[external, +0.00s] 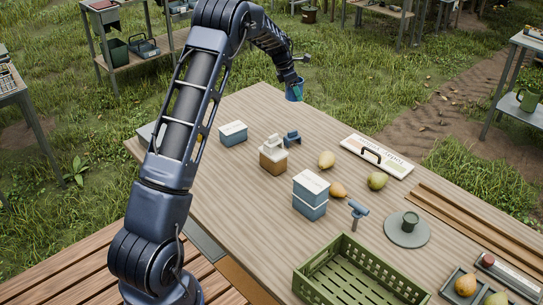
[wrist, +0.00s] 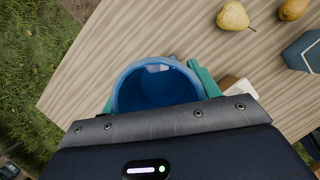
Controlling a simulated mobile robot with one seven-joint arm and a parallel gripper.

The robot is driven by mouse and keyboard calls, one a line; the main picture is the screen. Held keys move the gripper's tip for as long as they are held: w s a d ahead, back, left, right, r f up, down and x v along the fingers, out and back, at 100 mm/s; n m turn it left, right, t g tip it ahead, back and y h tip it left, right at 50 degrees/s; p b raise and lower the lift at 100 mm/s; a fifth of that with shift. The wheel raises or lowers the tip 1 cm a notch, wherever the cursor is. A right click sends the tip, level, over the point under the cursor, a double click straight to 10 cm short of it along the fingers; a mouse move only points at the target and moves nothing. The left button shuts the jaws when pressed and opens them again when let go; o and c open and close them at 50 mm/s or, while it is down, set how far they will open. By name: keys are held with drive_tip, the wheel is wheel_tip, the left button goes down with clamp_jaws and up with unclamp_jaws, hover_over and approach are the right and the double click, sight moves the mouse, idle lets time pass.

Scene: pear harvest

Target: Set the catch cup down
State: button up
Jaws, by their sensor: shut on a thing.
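The catch cup is a blue round cup (wrist: 150,92); in the external view the cup (external: 294,92) is at the far end of the wooden table. My gripper (external: 295,84) is shut on it. In the wrist view the teal fingers of my gripper (wrist: 155,90) press on both sides of the cup, and its open mouth faces the camera. I see no pear in it. The cup's underside is hidden, and I cannot tell whether it touches the table or hangs just above it.
The table (external: 235,170) is bare around the cup, with its far edge close by. Nearer stand a white-lidded blue box (external: 233,133), a brown box (external: 273,160), a small blue bracket (external: 292,138) and a yellow pear (external: 327,159). A green crate (external: 340,285) is at the front.

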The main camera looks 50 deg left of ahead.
drive_tip(key=s+a+n+y, duration=0.1)
drive_tip(key=s+a+n, duration=0.15)
drive_tip(key=a, duration=0.65)
drive_tip(key=s+a+n, duration=0.1)
drive_tip(key=s+a, duration=0.2)
drive_tip(key=a, duration=0.7)
drive_tip(key=n+t+y, duration=0.1)
drive_tip(key=n, duration=0.2)
hover_over(223, 119)
drive_tip(key=s, duration=0.2)
wheel_tip(223, 119, down, 20)
drive_tip(key=shift+w+d, duration=0.1)
drive_tip(key=shift+w, duration=0.05)
drive_tip(key=shift+f, duration=0.1)
drive_tip(key=o, duration=1)
drive_tip(key=shift+c, duration=0.2)
drive_tip(key=v, duration=1.2)
drive_tip(key=shift+d, duration=0.2)
